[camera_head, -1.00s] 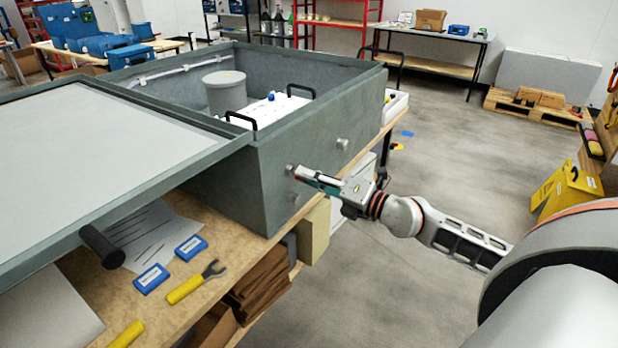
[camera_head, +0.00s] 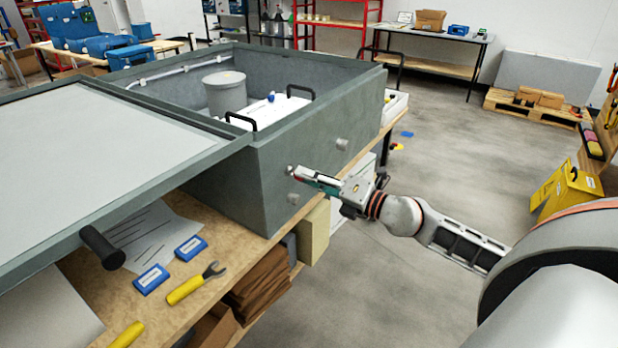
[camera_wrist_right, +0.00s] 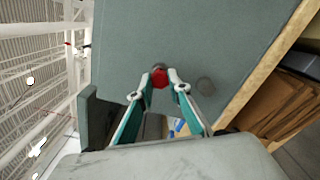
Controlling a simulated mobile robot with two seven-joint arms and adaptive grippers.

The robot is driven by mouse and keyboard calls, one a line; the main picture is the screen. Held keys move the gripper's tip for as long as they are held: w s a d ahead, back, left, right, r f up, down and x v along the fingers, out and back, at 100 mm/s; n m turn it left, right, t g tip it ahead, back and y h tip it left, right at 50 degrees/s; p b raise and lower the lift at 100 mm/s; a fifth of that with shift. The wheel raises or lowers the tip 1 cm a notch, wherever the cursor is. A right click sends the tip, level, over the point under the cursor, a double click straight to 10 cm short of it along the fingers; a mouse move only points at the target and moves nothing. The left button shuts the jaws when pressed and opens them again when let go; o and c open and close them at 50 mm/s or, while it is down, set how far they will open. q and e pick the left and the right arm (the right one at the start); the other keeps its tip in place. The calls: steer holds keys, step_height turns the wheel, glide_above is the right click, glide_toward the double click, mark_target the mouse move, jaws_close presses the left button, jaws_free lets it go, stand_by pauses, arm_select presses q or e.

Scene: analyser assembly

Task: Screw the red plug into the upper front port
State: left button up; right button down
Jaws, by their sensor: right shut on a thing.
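The red plug (camera_wrist_right: 160,78) shows between the fingertips of my right gripper (camera_wrist_right: 160,76) in the wrist view. The fingers are shut on it. The plug faces a round grey port (camera_wrist_right: 158,67) on the box wall and looks in line with it; I cannot tell how deep it sits. In the head view my right gripper (camera_head: 298,174) is at the upper front port (camera_head: 290,169) of the grey-green box (camera_head: 262,180), and its fingers mostly hide the plug. A lower port (camera_head: 293,199) is just below, and it also shows in the wrist view (camera_wrist_right: 205,86). My left gripper is not in view.
Another fitting (camera_head: 342,144) sits on the same wall, farther right. The box's lid (camera_head: 110,160) with a black handle (camera_head: 102,247) lies to the left. A yellow-handled wrench (camera_head: 190,287) and blue boxes (camera_head: 152,279) lie on the wooden bench.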

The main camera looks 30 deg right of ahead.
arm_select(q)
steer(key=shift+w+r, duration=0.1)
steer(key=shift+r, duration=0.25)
arm_select(e)
steer(key=shift+w+a, duration=0.25)
steer(key=shift+w, duration=0.3)
stand_by(0.4)
steer(key=c, duration=2.6)
jaws_free()
jaws_close()
arm_select(q)
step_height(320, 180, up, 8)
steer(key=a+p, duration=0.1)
steer(key=p, duration=0.9)
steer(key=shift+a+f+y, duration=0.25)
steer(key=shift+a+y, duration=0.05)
arm_select(e)
steer(key=m, duration=2.4)
steer(key=shift+f, duration=0.2)
